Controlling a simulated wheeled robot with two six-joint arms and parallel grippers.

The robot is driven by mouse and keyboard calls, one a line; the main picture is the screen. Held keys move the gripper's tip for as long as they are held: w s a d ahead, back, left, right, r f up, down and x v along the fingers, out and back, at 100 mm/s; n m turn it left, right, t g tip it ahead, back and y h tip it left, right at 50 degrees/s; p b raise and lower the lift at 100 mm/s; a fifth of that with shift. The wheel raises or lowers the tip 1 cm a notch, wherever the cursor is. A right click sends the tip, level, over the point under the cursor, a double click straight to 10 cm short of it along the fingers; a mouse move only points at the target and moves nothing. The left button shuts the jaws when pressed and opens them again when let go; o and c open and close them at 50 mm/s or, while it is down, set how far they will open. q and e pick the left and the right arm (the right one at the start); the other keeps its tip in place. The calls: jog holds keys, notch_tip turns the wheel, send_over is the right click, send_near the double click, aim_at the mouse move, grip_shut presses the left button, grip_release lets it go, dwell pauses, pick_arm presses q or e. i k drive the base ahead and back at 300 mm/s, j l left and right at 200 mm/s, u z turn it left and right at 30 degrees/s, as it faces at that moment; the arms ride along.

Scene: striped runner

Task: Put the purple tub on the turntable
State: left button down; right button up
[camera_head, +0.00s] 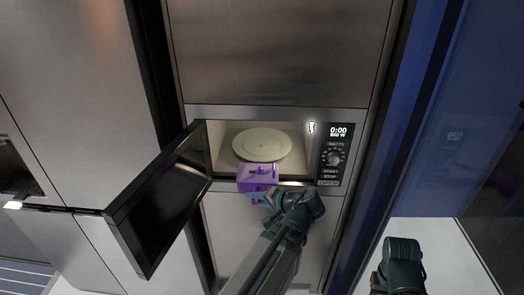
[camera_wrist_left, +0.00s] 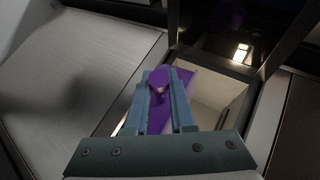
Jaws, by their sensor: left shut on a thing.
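The purple tub (camera_head: 258,176) is at the front opening of the microwave, in front of the turntable. My left gripper (camera_head: 262,196) is shut on the tub from the near side. In the left wrist view, purple parts of the tub (camera_wrist_left: 158,78) show between the two fingers of the left gripper (camera_wrist_left: 162,100). The turntable (camera_head: 262,144) is a pale round plate inside the lit microwave; the tub overlaps its front edge in the picture. My right gripper (camera_head: 400,262) is at the lower right, apart from everything; its fingers do not show clearly.
The dark microwave door (camera_head: 165,200) stands open to the left. The control panel (camera_head: 335,155) is right of the opening and reads 0:00. The side walls of the opening are close around the turntable, which bears nothing that I can see.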

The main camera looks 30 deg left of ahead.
aim_at(262, 146)
jog(key=i+j, duration=0.4)
jog(key=j, duration=0.3)
jog(key=i+j, duration=0.1)
jog(key=j, duration=0.2)
